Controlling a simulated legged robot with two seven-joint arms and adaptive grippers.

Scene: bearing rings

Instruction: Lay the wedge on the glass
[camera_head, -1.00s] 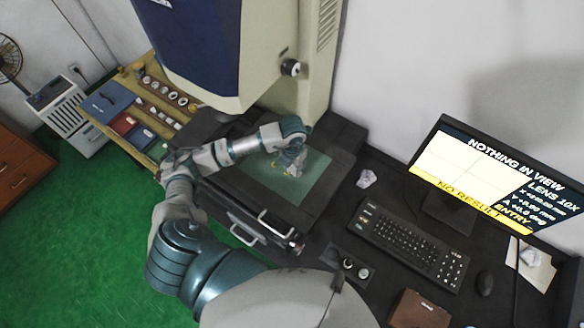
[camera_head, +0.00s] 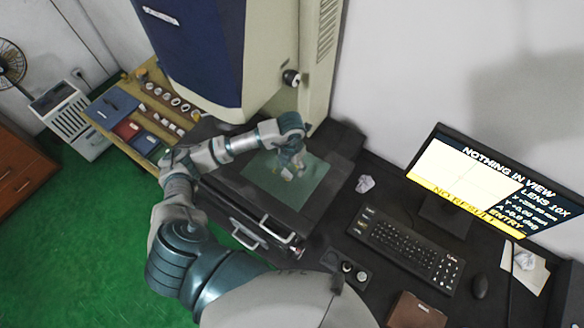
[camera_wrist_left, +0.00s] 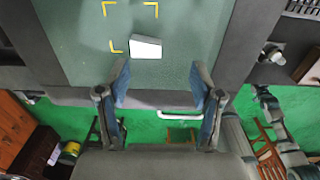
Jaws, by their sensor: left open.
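The glass (camera_head: 302,198) is the pale green stage plate in the middle of the head view. It also fills the upper part of the left wrist view (camera_wrist_left: 190,25). A small white block, which looks like the wedge (camera_wrist_left: 146,47), lies on the glass, beside the lower yellow corner mark. It shows as a small pale patch in the head view (camera_head: 286,174). My left gripper (camera_wrist_left: 160,85) is open, its two blue-padded fingers apart with nothing between them. In the head view the left gripper (camera_head: 291,168) is low over the glass. My right gripper is out of view.
Yellow corner marks (camera_wrist_left: 112,47) lie on the glass. A tall blue and cream machine (camera_head: 205,50) stands behind the stage. A wooden bench (camera_head: 190,115) with rings and boxes is at left. A keyboard (camera_head: 405,250) and monitor (camera_head: 475,180) are at right.

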